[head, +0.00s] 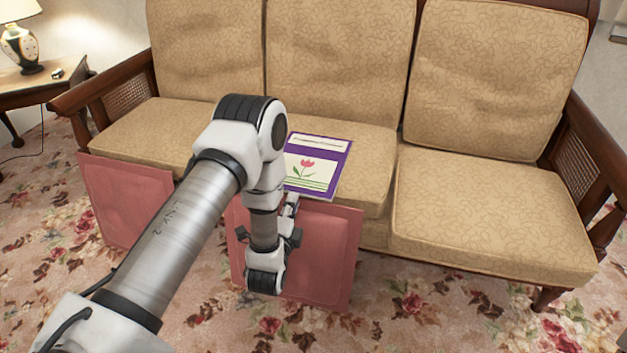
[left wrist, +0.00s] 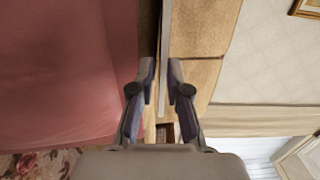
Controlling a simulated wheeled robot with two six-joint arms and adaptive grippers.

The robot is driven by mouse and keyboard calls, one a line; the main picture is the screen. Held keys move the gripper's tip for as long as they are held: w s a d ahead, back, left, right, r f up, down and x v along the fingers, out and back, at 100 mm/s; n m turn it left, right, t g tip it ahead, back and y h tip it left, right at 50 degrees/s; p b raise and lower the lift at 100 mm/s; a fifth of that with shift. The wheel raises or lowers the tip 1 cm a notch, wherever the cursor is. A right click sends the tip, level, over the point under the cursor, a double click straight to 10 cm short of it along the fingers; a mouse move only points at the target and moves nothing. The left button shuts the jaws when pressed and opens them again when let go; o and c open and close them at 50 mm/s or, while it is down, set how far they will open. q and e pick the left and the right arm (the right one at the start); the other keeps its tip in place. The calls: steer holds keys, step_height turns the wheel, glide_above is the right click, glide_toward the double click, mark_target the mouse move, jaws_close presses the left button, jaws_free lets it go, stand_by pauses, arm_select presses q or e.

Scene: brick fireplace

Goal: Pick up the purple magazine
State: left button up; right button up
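The purple magazine (head: 320,165), with a red tulip on its cover, lies flat on the sofa's middle seat, its near edge at the seat's front. My left gripper (head: 291,203) is at that near edge, partly hidden by its own wrist. In the left wrist view the magazine (left wrist: 166,40) shows edge-on as a thin pale strip running between the two fingers of the gripper (left wrist: 162,68). The fingers are apart, with a gap visible on the left side of the strip; contact on the right is unclear. My right gripper is not in view.
The tan sofa (head: 480,215) has a wooden frame and back cushions behind the magazine. Two pinkish-red cushions stand against its front, one at left (head: 125,200) and one below the magazine (head: 325,255). A side table (head: 30,92) with a lamp (head: 22,40) is at far left.

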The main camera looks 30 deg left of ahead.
mark_target(296, 183)
arm_select(q)
steer(key=b+x, duration=0.2)
steer(key=x, duration=0.1)
steer(key=b+x, duration=0.1)
steer(key=x, duration=0.2)
steer(key=shift+w+a+b, duration=0.2)
steer(key=shift+a+b, duration=0.1)
steer(key=shift+b, duration=0.1)
steer(key=shift+w+r, duration=0.2)
steer(key=shift+r, duration=0.05)
jaws_close()
steer(key=shift+r, duration=0.1)
